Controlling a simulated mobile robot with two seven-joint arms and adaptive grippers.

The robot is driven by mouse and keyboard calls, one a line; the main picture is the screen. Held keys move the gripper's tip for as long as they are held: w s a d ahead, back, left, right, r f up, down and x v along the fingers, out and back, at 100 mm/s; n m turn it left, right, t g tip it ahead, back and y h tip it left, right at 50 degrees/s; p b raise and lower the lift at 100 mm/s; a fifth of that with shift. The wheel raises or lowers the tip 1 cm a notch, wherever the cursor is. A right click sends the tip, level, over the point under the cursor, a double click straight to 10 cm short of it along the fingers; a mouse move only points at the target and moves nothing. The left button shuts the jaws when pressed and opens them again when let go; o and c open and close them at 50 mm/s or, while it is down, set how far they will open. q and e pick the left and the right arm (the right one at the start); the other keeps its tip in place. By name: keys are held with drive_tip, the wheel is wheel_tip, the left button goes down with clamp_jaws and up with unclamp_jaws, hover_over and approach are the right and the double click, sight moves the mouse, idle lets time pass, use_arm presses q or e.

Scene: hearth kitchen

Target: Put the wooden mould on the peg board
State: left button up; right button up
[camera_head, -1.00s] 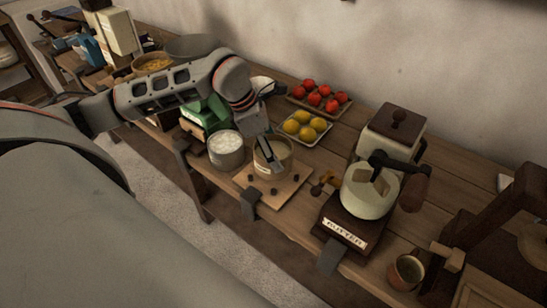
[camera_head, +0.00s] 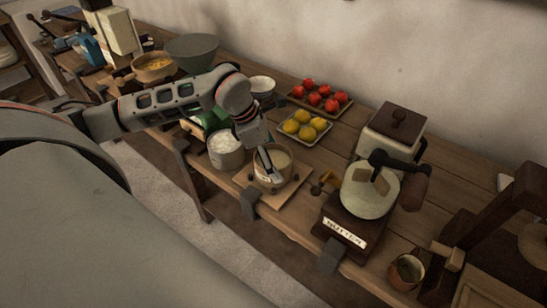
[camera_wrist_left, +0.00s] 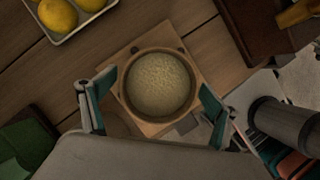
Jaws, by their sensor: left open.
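The wooden mould (camera_head: 284,172) is a round, light-brown tub filled with a pale, grainy mass. It sits upright on the peg board (camera_head: 297,185), a square wooden board near the table's front edge. My left gripper (camera_head: 266,164) is open and low over the mould. In the wrist view its fingers stand on either side of the mould, apart from it. The pegs on the near side are mostly hidden. My right gripper is not in view.
A pot of white stuff (camera_head: 225,150) stands close left of the mould. A tray of lemons (camera_head: 305,136) and a tray of red fruit (camera_head: 342,103) lie behind. A labelled mill (camera_head: 345,232) stands to the right, with a copper cup (camera_head: 406,272) beyond it.

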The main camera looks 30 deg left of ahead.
use_arm(q)
drive_tip(key=shift+r, duration=0.3)
drive_tip(key=v, duration=1.1)
drive_tip(key=shift+s+r, duration=0.25)
drive_tip(key=shift+a, duration=0.1)
